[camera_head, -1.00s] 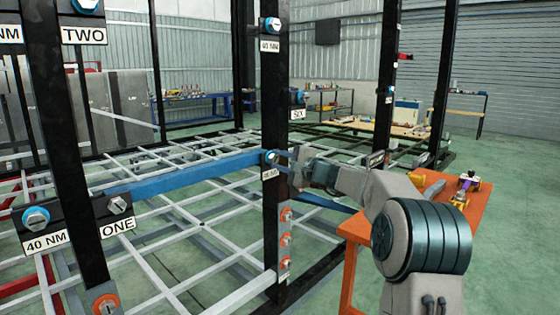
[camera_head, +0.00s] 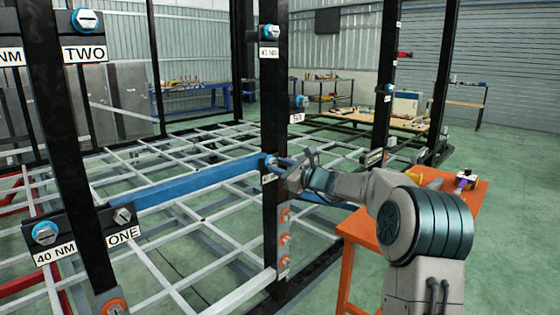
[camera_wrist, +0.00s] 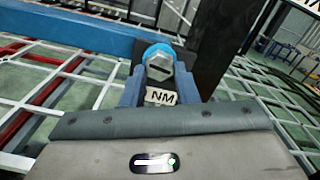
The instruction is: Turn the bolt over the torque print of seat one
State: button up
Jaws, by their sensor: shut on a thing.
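My gripper (camera_head: 279,163) is at the middle black post, at the far end of the blue beam (camera_head: 190,183). It is shut on a grey hex bolt with a blue ring (camera_wrist: 159,64), one finger on each side. A white print ending in "NM" (camera_wrist: 162,97) shows below this bolt; the rest of it is hidden. At the beam's near end, a black plate carries the "40 NM" print (camera_head: 54,253) and the "ONE" print (camera_head: 124,235). A blue-ringed bolt (camera_head: 45,232) sits over "40 NM", and a plain grey bolt (camera_head: 122,215) over "ONE".
Another blue-ringed bolt (camera_head: 269,32) is higher on the middle post, and orange-ringed bolts (camera_head: 284,239) are lower. A "TWO" plate (camera_head: 85,54) is at upper left. An orange table (camera_head: 365,229) stands beside my arm. The white chassis grid lies beyond the posts.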

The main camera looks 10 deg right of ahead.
jog(key=m+p, duration=0.5)
jog(key=m, duration=0.1)
jog(key=shift+p, duration=0.35)
jog(key=m+p, duration=0.1)
jog(key=m, duration=0.1)
jog(key=m+p, duration=0.1)
jog(key=p, duration=0.1)
jog(key=shift+s+f+m, duration=0.1)
jog(key=shift+f+m, duration=0.1)
jog(key=shift+m, duration=0.2)
jog(key=o, duration=0.8)
jog(key=shift+o, duration=1)
jog(key=shift+r, duration=0.1)
jog(key=shift+s+a, duration=0.1)
